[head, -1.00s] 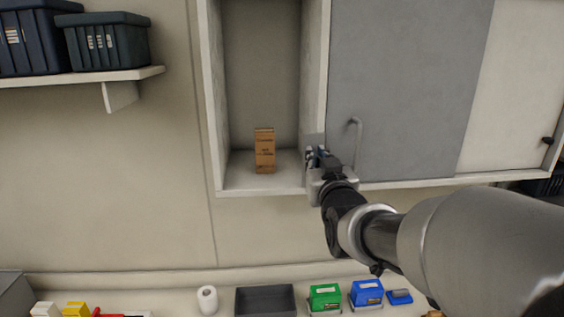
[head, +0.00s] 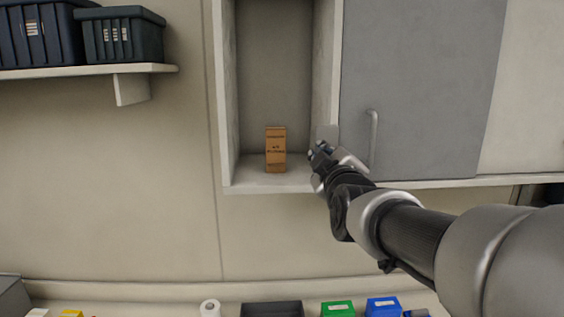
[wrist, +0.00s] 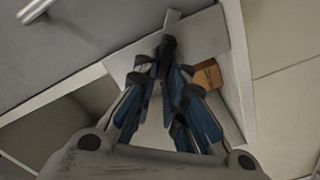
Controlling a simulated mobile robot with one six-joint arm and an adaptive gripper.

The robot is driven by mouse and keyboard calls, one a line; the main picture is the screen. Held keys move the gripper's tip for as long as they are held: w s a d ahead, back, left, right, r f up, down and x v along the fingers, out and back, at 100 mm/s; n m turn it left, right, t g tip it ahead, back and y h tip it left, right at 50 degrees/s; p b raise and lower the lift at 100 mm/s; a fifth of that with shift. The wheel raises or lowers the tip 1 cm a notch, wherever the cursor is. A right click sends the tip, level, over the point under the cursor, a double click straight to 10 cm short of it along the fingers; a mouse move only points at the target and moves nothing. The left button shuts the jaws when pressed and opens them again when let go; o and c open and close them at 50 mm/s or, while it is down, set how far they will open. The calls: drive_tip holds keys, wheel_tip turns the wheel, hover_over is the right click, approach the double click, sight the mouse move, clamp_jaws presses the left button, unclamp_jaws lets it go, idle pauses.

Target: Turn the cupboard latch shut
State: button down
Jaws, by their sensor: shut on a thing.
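The wall cupboard (head: 227,150) has an open left compartment and a grey door (head: 420,90) to its right with a bar handle (head: 374,138). The handle also shows at the top left of the wrist view (wrist: 33,10). My gripper (head: 320,152) is at the post between the compartment and the door, by a small grey plate (head: 327,132). In the wrist view my blue-padded fingers (wrist: 168,68) are shut on a dark knob, the latch (wrist: 169,45). The fingers partly hide the latch, so its exact angle is hard to tell. In the head view my gripper covers it.
An orange-brown box (head: 276,150) stands inside the open compartment, and it shows beside my fingers in the wrist view (wrist: 208,74). A shelf (head: 90,74) with dark bins (head: 122,35) is at the left. Several coloured items lie on the counter below.

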drive_tip(key=shift+a+f+n, duration=0.1)
drive_tip(key=shift+f+n, duration=0.1)
drive_tip(key=shift+n, duration=1.05)
drive_tip(key=shift+a+f+n, duration=0.1)
drive_tip(key=shift+f+n, duration=0.1)
drive_tip(key=shift+n, duration=1)
drive_tip(key=shift+f+n, duration=0.2)
drive_tip(key=shift+n, duration=1.05)
drive_tip(key=c, duration=1.6)
unclamp_jaws()
drive_tip(key=shift+c, duration=0.2)
drive_tip(key=shift+s, duration=0.1)
drive_tip(key=s, duration=1.1)
drive_tip(key=shift+s, duration=0.4)
